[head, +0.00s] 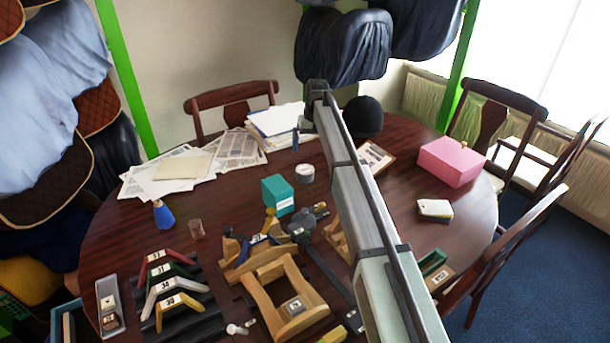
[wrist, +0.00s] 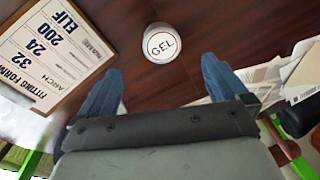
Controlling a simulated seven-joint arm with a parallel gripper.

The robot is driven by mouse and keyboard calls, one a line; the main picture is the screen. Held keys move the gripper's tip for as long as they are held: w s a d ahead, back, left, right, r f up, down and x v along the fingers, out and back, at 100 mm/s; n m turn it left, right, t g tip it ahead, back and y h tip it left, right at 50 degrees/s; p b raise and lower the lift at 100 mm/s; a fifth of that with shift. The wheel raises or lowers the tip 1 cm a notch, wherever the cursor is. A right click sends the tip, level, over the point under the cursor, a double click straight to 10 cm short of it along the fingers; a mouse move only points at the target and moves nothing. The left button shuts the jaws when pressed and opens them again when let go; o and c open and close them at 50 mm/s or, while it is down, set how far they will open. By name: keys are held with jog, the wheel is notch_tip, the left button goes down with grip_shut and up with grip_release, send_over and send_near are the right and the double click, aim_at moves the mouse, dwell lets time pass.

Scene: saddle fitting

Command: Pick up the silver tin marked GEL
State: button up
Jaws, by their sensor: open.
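The silver tin marked GEL (head: 307,174) is a small round tin with a white lid, upright on the dark wooden table, right of a teal box. In the wrist view the tin (wrist: 161,43) shows from above, its lid reading GEL, just beyond the gap between the fingers. My gripper (wrist: 160,84) is open and empty, with a blue-grey finger on either side of the gap. In the head view my gripper (head: 304,128) hangs above the table, up and behind the tin, partly hidden by my arm. The tin is not touched.
The teal box (head: 278,194) stands close left of the tin. A clipboard with a fitting form (wrist: 52,52) lies on the other side. Papers (head: 185,172) spread at the back left. A pink box (head: 451,161) is at the right; wooden stands and tools fill the front.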

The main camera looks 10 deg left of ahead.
aim_at(305, 169)
jog(key=f+n, duration=0.3)
jog(key=a+f+n, duration=0.1)
jog(key=f+n, duration=0.1)
jog(key=n, duration=0.2)
jog(key=f+n, duration=0.3)
jog(key=shift+w+a+f+n, duration=0.2)
jog(key=shift+w+f+n, duration=0.05)
jog(key=shift+f+n, duration=0.05)
jog(key=shift+w+a+f, duration=0.1)
jog(key=shift+f, duration=0.75)
jog(key=shift+w+a+f, duration=0.15)
jog(key=shift+f, duration=0.7)
jog(key=shift+w+a+f, duration=0.1)
jog(key=shift+f, duration=0.75)
jog(key=c, duration=1.1)
